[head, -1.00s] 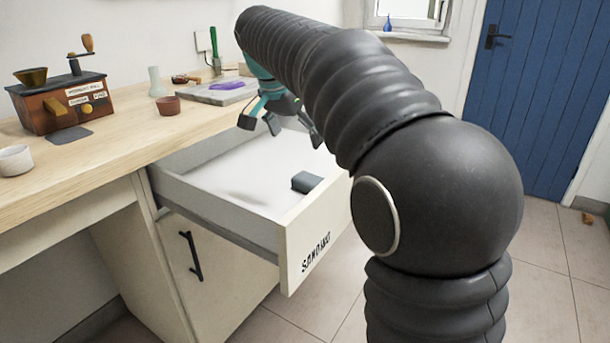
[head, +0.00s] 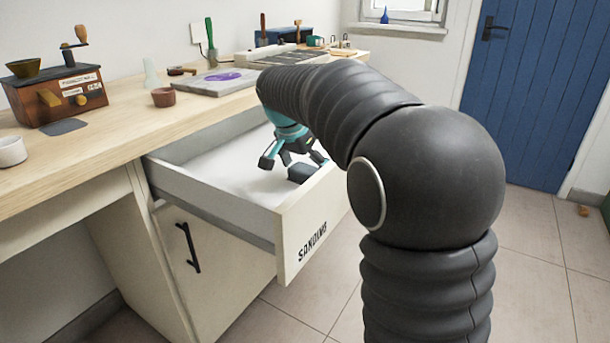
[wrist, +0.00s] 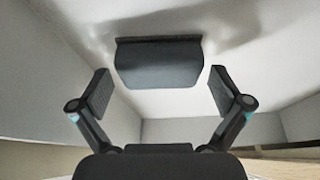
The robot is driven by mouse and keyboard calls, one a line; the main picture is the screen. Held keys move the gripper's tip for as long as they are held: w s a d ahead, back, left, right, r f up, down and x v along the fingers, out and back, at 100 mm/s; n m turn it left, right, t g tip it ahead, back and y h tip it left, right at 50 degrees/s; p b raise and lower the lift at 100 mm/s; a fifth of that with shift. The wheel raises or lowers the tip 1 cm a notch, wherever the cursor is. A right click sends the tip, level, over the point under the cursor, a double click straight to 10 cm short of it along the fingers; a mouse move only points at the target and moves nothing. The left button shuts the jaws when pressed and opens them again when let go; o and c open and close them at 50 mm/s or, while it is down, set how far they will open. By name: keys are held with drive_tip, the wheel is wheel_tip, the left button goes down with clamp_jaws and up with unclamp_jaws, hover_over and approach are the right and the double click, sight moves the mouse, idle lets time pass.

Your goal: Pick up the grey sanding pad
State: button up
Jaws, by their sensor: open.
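The grey sanding pad (head: 300,173) lies on the white floor of the open drawer (head: 220,192), close to its front panel. In the wrist view the dark grey pad (wrist: 159,62) sits ahead of my gripper, roughly centred between the fingers and a little beyond their tips. My gripper (head: 290,162) is inside the drawer, just above and beside the pad in the head view, and partly hides it. In the wrist view its two fingers (wrist: 160,93) are spread wide with nothing between them.
The drawer's walls and its lettered front panel (head: 312,222) surround the pad closely. The drawer floor left of the pad is clear.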

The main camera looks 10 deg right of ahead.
sight(305, 168)
drive_tip(key=shift+d+f, duration=0.1)
drive_tip(key=shift+f, duration=0.15)
drive_tip(key=c, duration=1)
drive_tip(key=shift+r, duration=0.15)
wheel_tip(305, 168, up, 10)
drive_tip(key=shift+f+p, duration=0.1)
drive_tip(key=shift+p, duration=0.25)
drive_tip(key=o, duration=0.6)
drive_tip(key=c, duration=0.5)
drive_tip(key=shift+o, duration=0.2)
